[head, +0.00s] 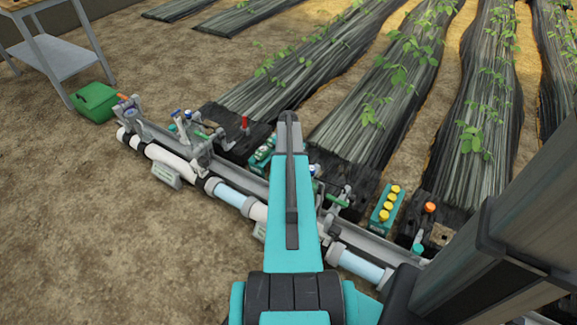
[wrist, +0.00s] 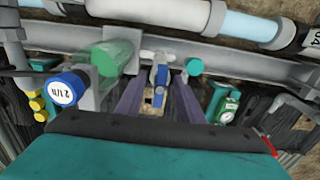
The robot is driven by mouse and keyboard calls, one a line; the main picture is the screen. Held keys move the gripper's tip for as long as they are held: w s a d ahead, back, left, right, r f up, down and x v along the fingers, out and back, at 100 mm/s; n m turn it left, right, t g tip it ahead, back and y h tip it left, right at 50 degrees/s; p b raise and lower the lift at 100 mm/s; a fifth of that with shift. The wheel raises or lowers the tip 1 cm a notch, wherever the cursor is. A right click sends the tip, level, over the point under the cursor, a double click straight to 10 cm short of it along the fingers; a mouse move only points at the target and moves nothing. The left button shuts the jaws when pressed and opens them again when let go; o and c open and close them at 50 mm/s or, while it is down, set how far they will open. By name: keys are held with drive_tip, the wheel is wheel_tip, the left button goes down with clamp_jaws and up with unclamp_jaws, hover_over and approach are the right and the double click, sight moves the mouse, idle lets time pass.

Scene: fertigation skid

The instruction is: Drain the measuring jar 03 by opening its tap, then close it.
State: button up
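In the wrist view my gripper (wrist: 158,92) is open. Its two grey-purple fingers stand apart, one on each side of a small tap with a blue handle (wrist: 160,74). I cannot tell whether they touch it. A clear green cylinder (wrist: 112,57), which looks like a measuring jar, lies just left of the fingers. No number 03 is readable on it. In the head view my own arm covers the gripper and the tap.
A white and light-blue pipe (wrist: 245,22) runs along a grey rail (wrist: 225,58). A blue-capped part (wrist: 66,88) is left of the fingers, a green gauge unit (wrist: 228,104) right. Yellow-capped bottles (head: 386,205) stand behind the rail. Bare soil (head: 120,235) lies in front.

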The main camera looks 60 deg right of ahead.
drive_tip(key=shift+f, duration=0.25)
idle(0.3)
drive_tip(key=c, duration=0.8)
drive_tip(key=o, duration=0.8)
drive_tip(key=shift+f, duration=0.25)
drive_tip(key=shift+c, duration=0.2)
drive_tip(key=c, duration=0.7)
drive_tip(key=o, duration=0.7)
